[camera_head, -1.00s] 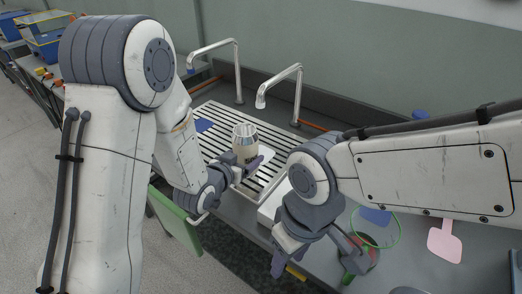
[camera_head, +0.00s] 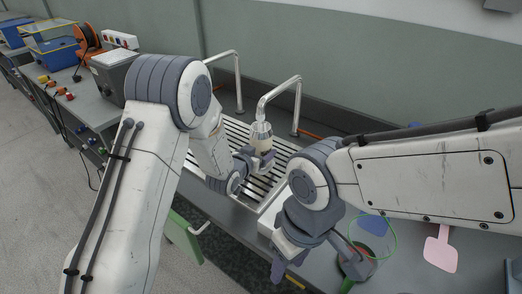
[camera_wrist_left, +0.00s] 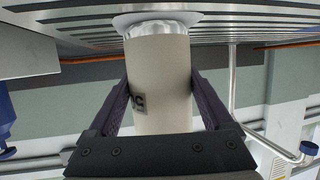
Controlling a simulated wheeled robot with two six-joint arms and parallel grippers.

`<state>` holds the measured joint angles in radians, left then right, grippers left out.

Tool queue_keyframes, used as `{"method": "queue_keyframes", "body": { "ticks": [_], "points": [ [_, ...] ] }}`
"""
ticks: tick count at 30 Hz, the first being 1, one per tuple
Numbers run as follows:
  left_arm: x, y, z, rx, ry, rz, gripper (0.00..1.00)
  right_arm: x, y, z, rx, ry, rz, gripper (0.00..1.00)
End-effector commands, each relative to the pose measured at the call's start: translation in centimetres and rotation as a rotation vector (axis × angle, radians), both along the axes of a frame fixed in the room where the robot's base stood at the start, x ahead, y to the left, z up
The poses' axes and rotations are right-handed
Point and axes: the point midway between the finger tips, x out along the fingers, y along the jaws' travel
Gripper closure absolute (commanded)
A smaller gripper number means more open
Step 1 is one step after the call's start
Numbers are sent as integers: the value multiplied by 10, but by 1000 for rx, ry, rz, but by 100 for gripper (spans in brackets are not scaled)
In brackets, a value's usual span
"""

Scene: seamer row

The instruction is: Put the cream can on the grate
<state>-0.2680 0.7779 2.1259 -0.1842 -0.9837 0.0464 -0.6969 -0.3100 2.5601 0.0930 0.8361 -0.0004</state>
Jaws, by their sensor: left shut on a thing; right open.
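The cream can (camera_head: 263,144) has a cream body and a ribbed metallic end. My left gripper (camera_head: 258,159) is shut around its body and holds it over the slatted metal grate (camera_head: 238,130). In the left wrist view the can (camera_wrist_left: 160,85) stands between both dark fingers, and the grate (camera_wrist_left: 75,35) runs along the picture's top. My right gripper (camera_head: 314,258) is open and empty at the counter's front.
A green panel (camera_head: 184,236) hangs at the front.

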Motion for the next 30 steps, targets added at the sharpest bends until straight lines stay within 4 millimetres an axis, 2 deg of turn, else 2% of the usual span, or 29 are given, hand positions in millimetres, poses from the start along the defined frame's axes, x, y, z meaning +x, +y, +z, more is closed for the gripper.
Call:
{"method": "queue_keyframes", "body": {
  "ticks": [5,6,7,17,22,30],
  "points": [
    [0,0,-4,0,0,0,82,0,0,-5,0,0,0,50],
    [0,0,-3,0,0,0,8,0,0,-4,0,0,0,50],
    [0,0,-3,0,0,0,0,0,0,-3,0,0,0,50],
    [0,0,3,0,0,0,0,0,0,2,0,0,0,50],
    [-22,11,9,-1,0,1,0,0,0,-3,0,0,0,50],
    [-72,34,29,1,-1,1,0,0,0,-8,0,0,0,50]
  ]
}}
